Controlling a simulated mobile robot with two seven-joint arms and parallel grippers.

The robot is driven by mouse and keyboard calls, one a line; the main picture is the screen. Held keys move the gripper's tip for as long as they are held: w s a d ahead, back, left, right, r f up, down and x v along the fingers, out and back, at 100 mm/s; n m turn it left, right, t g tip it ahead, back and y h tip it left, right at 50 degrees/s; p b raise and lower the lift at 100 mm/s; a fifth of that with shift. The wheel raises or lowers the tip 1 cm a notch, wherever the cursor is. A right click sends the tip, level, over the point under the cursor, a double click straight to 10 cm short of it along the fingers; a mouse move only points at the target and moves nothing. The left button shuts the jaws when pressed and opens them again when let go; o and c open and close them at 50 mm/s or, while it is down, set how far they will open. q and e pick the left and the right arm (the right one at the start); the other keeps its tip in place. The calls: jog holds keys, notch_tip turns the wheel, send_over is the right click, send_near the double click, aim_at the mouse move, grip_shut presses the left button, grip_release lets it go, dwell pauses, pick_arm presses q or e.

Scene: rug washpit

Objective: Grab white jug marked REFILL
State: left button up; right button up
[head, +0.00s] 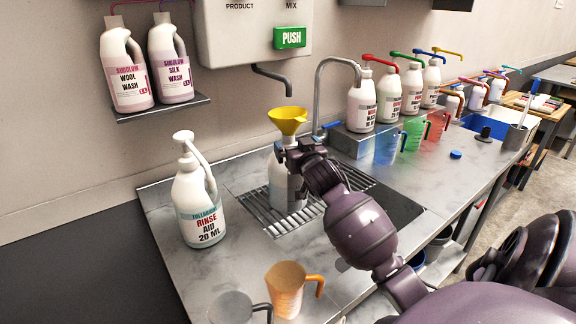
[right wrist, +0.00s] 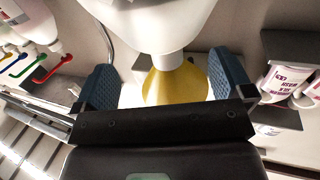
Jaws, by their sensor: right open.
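A white jug (head: 285,187) stands upright on the drain grate of the steel counter, partly hidden behind my right gripper. A yellow funnel (head: 288,118) sits in its top. No REFILL lettering can be read on it from here. My right gripper (head: 287,150) is at the jug's neck, just below the funnel. In the right wrist view the open blue-padded fingers (right wrist: 160,85) stand either side of the white jug (right wrist: 150,25) and yellow funnel (right wrist: 175,85), with gaps showing. My left gripper is not in view.
A rinse aid pump bottle (head: 200,205) stands left of the grate. An orange measuring jug (head: 286,288) and a grey one (head: 231,308) are at the front. A tap (head: 320,90) and a spout (head: 275,75) are behind the jug. Several pump bottles line the back right.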

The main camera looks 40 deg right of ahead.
aim_at(291, 143)
jog(key=shift+a+f+x, duration=0.15)
jog(key=shift+x, duration=0.95)
jog(key=shift+a+f+x, duration=0.15)
jog(key=shift+x, duration=0.9)
jog(key=shift+w, duration=0.15)
jog(key=c, duration=1.8)
jog(key=shift+r, duration=0.1)
grip_shut()
